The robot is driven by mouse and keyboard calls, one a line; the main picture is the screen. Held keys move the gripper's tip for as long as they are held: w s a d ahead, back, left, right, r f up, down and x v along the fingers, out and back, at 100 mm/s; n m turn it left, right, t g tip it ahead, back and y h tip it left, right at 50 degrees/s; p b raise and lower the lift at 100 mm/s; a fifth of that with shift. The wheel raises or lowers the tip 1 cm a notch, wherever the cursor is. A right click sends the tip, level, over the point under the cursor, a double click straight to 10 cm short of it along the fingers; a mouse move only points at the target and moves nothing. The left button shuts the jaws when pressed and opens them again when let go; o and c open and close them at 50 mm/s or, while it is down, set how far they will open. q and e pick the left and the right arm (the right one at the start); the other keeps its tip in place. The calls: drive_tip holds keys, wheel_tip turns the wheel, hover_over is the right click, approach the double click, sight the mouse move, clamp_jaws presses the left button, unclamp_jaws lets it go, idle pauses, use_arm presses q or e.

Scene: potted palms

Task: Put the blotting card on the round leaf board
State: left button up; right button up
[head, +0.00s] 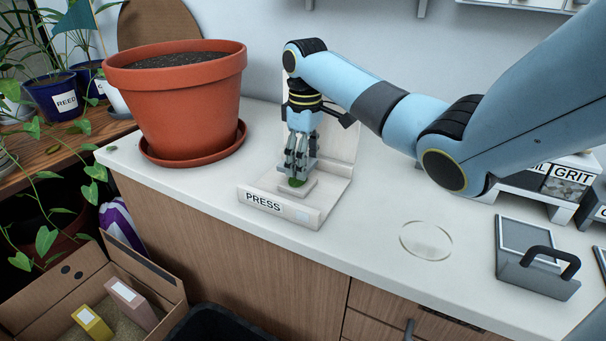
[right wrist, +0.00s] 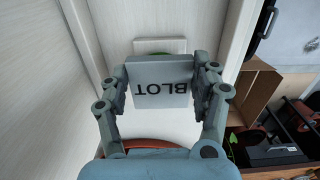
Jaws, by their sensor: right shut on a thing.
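My right gripper (head: 298,170) points down over the white press stand (head: 332,204) labelled PRESS. In the right wrist view its fingers (right wrist: 160,82) are shut on opposite sides of a grey square blotting card (right wrist: 160,97) marked BLOT. Below the card is a pale square block (head: 311,188) with something green and leaf-like (head: 297,182) on it, partly hidden by the card and fingers. I cannot tell whether the card touches it. A round, clear disc (head: 426,240) lies flat on the counter to the right; I cannot tell whether it is the leaf board. My left gripper is out of view.
A large terracotta pot (head: 178,105) stands left of the press. A grey handled block (head: 538,262) and a bin labelled GRIT (head: 568,180) are at the right. An open cardboard box (head: 130,290) is below the counter (head: 375,262). The counter around the disc is clear.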

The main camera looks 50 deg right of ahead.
sight(305, 184)
wheel_tip(305, 184, down, 4)
drive_tip(key=shift+r, duration=0.25)
drive_tip(key=shift+f, duration=0.1)
drive_tip(key=o, duration=0.9)
drive_tip(key=shift+f, duration=0.1)
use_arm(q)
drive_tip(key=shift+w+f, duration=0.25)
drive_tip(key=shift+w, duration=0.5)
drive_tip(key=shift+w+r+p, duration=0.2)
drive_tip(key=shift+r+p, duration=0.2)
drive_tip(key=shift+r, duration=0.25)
use_arm(e)
wheel_tip(305, 184, up, 12)
drive_tip(key=shift+r, duration=0.15)
